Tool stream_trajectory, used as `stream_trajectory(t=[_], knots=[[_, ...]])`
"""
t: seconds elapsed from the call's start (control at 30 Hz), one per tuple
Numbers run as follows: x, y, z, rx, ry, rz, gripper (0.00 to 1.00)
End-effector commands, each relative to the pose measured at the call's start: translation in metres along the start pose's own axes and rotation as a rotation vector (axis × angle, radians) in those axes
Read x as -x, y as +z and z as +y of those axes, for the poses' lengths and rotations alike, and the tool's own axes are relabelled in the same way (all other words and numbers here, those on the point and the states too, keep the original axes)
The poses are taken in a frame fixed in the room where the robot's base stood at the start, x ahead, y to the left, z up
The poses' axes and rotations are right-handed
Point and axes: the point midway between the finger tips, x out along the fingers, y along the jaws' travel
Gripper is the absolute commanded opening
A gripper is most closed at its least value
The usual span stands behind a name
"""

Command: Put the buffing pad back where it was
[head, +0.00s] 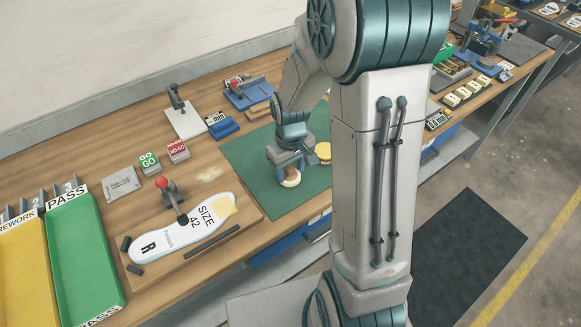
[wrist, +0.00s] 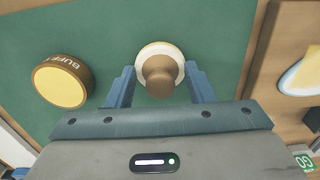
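The buffing pad (wrist: 160,52) is a pale round disc with a brown wooden knob (wrist: 159,76) on top. It sits on the green mat, and its disc also shows under my gripper in the head view (head: 290,180). My gripper (wrist: 160,72) points down over it, with one blue finger on each side of the knob. Green mat shows between each finger and the knob, so the gripper looks open and not closed on it. A round brown tin (wrist: 62,82) with a yellowish top and lettering starting "BUFF" stands on the mat beside the pad; in the head view it is right of my gripper (head: 323,151).
The green mat (head: 245,165) is mostly bare. Left of it, a board holds a white insole (head: 175,236) under a red-knobbed clamp (head: 170,195). Green (head: 85,250) and yellow (head: 25,270) trays stand further left. Blocks (head: 178,150) and fixtures line the back.

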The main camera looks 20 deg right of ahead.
Motion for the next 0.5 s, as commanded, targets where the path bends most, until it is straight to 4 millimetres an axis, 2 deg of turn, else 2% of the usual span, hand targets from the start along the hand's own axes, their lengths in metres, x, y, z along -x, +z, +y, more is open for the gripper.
stream_trajectory(t=[0.13, 0.27, 0.5], knots=[[0.003, 0.0, 0.0, 0.0, 0.0, 0.0, 0.48], [0.013, -0.001, 0.001, 0.0, 0.002, 0.005, 0.48], [0.06, -0.001, 0.001, -0.002, 0.002, 0.007, 0.48]])
